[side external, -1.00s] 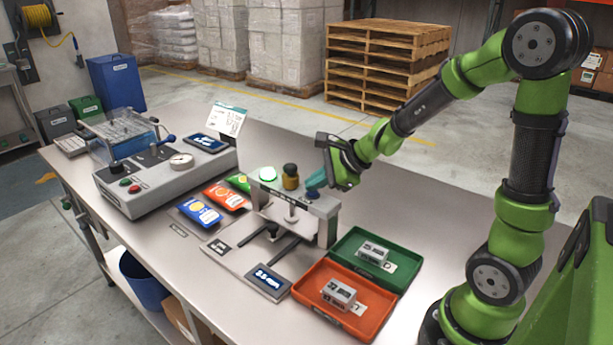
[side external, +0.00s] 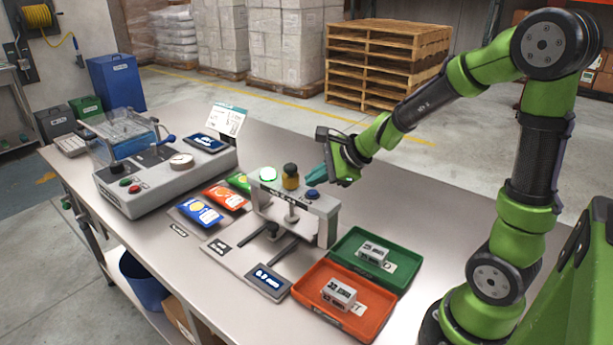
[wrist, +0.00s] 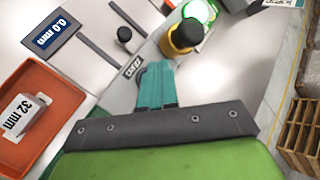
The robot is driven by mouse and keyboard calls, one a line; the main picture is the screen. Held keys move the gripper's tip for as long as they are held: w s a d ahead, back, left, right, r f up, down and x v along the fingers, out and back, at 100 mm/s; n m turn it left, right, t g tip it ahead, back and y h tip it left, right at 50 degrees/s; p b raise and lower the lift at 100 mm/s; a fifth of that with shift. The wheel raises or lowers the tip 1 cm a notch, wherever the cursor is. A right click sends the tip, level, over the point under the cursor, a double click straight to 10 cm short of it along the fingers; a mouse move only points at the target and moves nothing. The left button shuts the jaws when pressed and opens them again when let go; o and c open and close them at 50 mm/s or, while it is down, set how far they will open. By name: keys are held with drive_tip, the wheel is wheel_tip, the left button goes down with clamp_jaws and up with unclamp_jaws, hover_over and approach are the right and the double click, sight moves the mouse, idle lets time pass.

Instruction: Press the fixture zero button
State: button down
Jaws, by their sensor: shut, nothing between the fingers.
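The fixture is a grey bridge (side external: 325,213) on a base plate, with a blue button (side external: 312,194) at the right end of its top. My gripper (side external: 314,179) has teal fingers, shut and empty, just above the blue button, with a small gap in the side view. In the wrist view the fingers (wrist: 154,85) cover much of the button, beside a small printed label that I cannot read surely. The fixture's display (side external: 268,282) reads 0.0 mm, and this shows clearly in the wrist view (wrist: 51,36).
A yellow and black knob (side external: 290,177) and a lit green button (side external: 268,174) share the bridge top. Green (side external: 388,283) and orange (side external: 317,316) trays hold blocks at the right.

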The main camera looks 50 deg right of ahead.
sight(316, 193)
drive_tip(key=shift+r, duration=0.1)
drive_tip(key=shift+r, duration=2.45)
drive_tip(key=shift+n, duration=0.3)
drive_tip(key=s+n, duration=0.1)
drive_tip(key=s+a+n, duration=0.1)
drive_tip(key=n, duration=0.1)
drive_tip(key=a+n+g, duration=0.1)
drive_tip(key=shift+s+a+f+y, duration=0.2)
drive_tip(key=shift+s+f+y, duration=0.1)
drive_tip(key=shift+s+f, duration=0.1)
drive_tip(key=s+a+r+n, duration=0.2)
drive_tip(key=s+a+n, duration=0.2)
drive_tip(key=s+n, duration=0.2)
drive_tip(key=s+a+r+n, duration=0.2)
drive_tip(key=s+a+n, duration=0.1)
drive_tip(key=s+n, duration=0.4)
drive_tip(key=n, duration=0.3)
drive_tip(key=shift+s+a+r+g, duration=0.25)
drive_tip(key=shift+a+g, duration=0.15)
